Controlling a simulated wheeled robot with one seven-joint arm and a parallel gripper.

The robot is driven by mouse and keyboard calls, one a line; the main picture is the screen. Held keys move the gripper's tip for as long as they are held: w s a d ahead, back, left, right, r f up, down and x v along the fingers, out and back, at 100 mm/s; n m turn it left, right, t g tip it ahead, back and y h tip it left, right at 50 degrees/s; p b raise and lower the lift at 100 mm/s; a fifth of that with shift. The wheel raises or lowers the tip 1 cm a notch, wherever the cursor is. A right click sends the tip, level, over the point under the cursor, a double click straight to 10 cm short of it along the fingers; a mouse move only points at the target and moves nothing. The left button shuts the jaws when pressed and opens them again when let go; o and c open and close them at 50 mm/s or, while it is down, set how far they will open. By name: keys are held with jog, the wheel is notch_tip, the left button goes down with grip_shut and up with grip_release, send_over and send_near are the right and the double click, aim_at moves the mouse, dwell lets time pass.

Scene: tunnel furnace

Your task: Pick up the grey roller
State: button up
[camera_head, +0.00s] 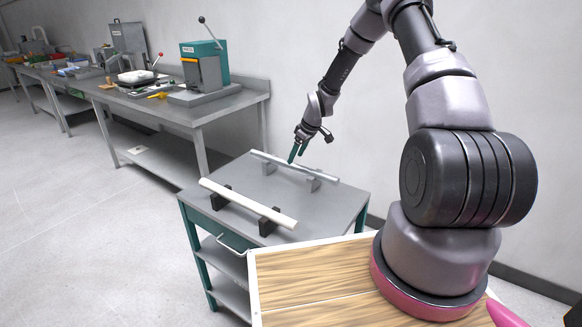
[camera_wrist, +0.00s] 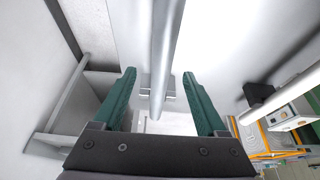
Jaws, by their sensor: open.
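The grey roller (camera_head: 273,160) is a slim metal bar lying across two grey supports on a small trolley (camera_head: 240,172). My gripper (camera_head: 292,158) points down over the middle of the roller. In the wrist view the grey roller (camera_wrist: 165,55) runs lengthwise between the two teal fingers of my gripper (camera_wrist: 158,73). There is a gap on both sides of it, and the fingers are open and hold nothing. I cannot tell exactly how far the fingertips are above or beside the roller.
A white roller (camera_head: 245,203) lies on two black supports at the trolley's near side; it also shows in the wrist view (camera_wrist: 285,95). A long workbench (camera_head: 200,108) with a green machine (camera_head: 205,66) stands at the left. The wall is close behind the trolley.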

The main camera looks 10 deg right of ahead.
aim_at(291, 166)
jog(key=x, duration=0.4)
jog(key=shift+a+f, duration=0.15)
jog(key=shift+f, duration=0.1)
jog(key=shift+r, duration=0.1)
grip_shut()
